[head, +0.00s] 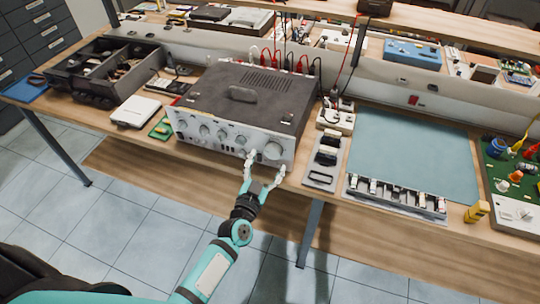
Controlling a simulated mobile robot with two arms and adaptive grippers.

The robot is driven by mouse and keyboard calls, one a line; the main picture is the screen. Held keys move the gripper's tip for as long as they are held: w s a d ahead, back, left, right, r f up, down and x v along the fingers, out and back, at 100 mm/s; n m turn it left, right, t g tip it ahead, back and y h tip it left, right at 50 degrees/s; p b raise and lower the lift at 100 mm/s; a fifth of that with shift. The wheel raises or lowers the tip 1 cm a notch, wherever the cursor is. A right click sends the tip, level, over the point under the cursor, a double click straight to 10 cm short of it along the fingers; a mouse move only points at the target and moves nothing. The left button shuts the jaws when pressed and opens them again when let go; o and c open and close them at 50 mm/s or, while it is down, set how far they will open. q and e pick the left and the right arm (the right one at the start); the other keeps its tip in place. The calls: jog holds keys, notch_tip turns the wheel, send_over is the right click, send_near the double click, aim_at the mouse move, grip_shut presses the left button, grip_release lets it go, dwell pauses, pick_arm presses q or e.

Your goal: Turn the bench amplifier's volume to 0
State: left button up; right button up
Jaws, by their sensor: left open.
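The bench amplifier (245,95) stands on the wooden bench, with a dark top and a silver front panel that faces me. A large round knob (273,150) sits at the right end of the panel, and several smaller knobs (205,131) run along its left part. I cannot read any markings on them. My left gripper (265,163) is open in front of the large knob, with one finger at its left and the other at its lower right. I cannot tell whether the fingers touch it. My right gripper is not in view.
A grey tray with black parts (320,160) lies right of the amplifier, near a teal mat (412,148). A white box (135,111) and a green circuit board (161,127) lie to its left. Red and black cables rise behind it. The bench's front edge runs below the panel.

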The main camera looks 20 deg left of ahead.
aim_at(271, 155)
pick_arm(q)
jog(key=shift+w, duration=1.65)
jog(key=c, duration=1.2)
